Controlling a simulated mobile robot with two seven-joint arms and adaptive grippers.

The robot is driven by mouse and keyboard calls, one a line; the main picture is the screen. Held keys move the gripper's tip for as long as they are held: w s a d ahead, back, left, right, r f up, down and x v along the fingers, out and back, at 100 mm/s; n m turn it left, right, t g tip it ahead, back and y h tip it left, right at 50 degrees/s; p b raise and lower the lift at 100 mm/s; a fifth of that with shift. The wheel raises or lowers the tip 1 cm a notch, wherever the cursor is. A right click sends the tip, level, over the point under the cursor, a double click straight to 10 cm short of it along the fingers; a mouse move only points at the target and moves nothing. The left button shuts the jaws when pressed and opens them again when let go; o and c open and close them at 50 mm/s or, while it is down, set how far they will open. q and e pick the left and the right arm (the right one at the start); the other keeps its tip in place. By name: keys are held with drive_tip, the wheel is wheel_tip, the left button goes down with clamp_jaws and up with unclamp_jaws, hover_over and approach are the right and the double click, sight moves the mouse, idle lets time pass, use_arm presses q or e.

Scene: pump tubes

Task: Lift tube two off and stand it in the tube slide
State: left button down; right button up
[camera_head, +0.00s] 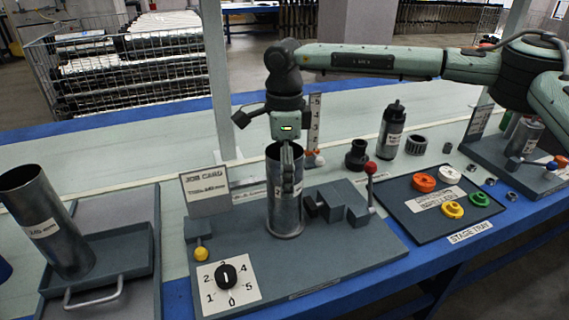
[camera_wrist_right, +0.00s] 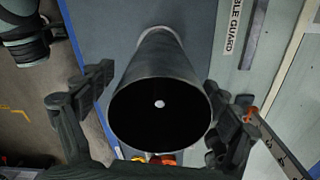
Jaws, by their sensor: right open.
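A grey metal tube (camera_head: 285,205) stands upright on the dark fixture plate (camera_head: 345,258) in the middle of the head view; its label is partly hidden. My right gripper (camera_head: 284,148) points down at its top. In the right wrist view the tube's open mouth (camera_wrist_right: 160,112) lies between the spread fingers of the right gripper (camera_wrist_right: 157,120), with a gap on each side. A second metal tube (camera_head: 48,225), labelled 240 mm, leans in the handled tray-like slide (camera_head: 128,255) at the left. I cannot read which tube is number two. My left gripper is out of view.
A dial (camera_head: 228,275), a job card (camera_head: 205,185), stepped grey blocks (camera_head: 340,202) and a red-knobbed lever (camera_head: 371,170) surround the standing tube. The stage tray (camera_head: 410,210) with coloured rings lies at the right.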

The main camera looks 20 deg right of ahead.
drive_tip(key=c, duration=1.6)
drive_tip(key=o, duration=0.8)
drive_tip(key=c, duration=0.7)
drive_tip(key=shift+r+p, duration=0.3)
drive_tip(key=shift+r, duration=0.35)
